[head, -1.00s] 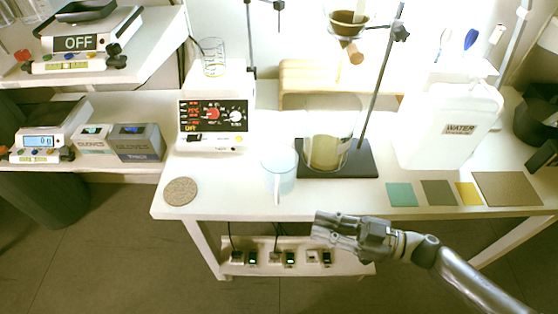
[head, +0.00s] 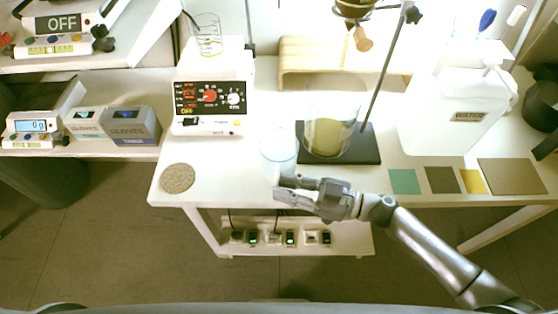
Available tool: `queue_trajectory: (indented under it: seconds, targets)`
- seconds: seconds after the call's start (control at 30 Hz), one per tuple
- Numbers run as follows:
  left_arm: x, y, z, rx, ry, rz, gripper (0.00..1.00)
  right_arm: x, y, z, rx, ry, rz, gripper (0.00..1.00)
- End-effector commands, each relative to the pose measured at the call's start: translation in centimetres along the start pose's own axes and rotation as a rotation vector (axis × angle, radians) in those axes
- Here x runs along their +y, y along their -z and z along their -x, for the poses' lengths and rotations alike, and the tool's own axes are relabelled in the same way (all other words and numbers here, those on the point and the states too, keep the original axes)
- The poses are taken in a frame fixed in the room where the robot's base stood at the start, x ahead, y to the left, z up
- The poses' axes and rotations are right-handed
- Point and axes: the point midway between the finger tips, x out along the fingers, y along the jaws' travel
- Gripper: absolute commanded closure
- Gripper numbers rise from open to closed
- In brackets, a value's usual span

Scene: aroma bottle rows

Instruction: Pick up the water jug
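A clear, pale-blue jug (head: 279,147) stands upright near the front edge of the white table, its handle (head: 276,174) facing the front. A large white canister labelled WATER (head: 455,110) stands at the right of the table. My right gripper (head: 279,188) is at the table's front edge, its two fingers spread and pointing left at the lower end of the jug's handle. I cannot tell whether they touch the handle, and nothing is clearly gripped. My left gripper is not in view.
A beaker of yellowish liquid (head: 326,136) stands on a dark stand base (head: 364,150) just right of the jug. A control box (head: 213,100) is behind left, and a round cork mat (head: 178,178) lies front left. Coloured squares (head: 404,181) lie front right.

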Motion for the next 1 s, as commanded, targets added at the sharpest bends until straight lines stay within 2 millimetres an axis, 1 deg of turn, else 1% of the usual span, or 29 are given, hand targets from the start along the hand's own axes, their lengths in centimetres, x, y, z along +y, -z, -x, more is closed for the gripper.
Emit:
queue_trajectory:
  seconds: [0.03,0.1,0.2,0.4,0.43,0.5,0.6,1.0]
  targets:
    - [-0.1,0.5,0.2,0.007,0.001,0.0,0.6,0.0,0.2,-0.9,0.004,0.0,0.001,0.79]
    - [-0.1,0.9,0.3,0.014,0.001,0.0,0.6,0.1,0.2,-1.7,0.003,0.0,0.001,0.79]
    - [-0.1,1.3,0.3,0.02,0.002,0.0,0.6,0.1,0.1,-2.2,0.0,-0.001,0.0,0.79]
    - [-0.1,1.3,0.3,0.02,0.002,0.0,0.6,0.0,0.0,-2.3,0.0,-0.001,0.0,0.79]
    - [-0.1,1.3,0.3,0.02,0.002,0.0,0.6,0.0,0.0,-2.3,0.0,-0.001,0.0,0.8]
    - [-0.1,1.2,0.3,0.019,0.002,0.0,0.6,0.0,0.0,-2.3,0.0,-0.001,0.001,0.89]
    - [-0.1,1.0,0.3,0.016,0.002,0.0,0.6,0.0,0.0,-2.3,0.0,-0.001,0.001,1.0]
    - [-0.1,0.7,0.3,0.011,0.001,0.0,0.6,0.1,0.2,-2.3,0.003,0.0,0.003,1.0]
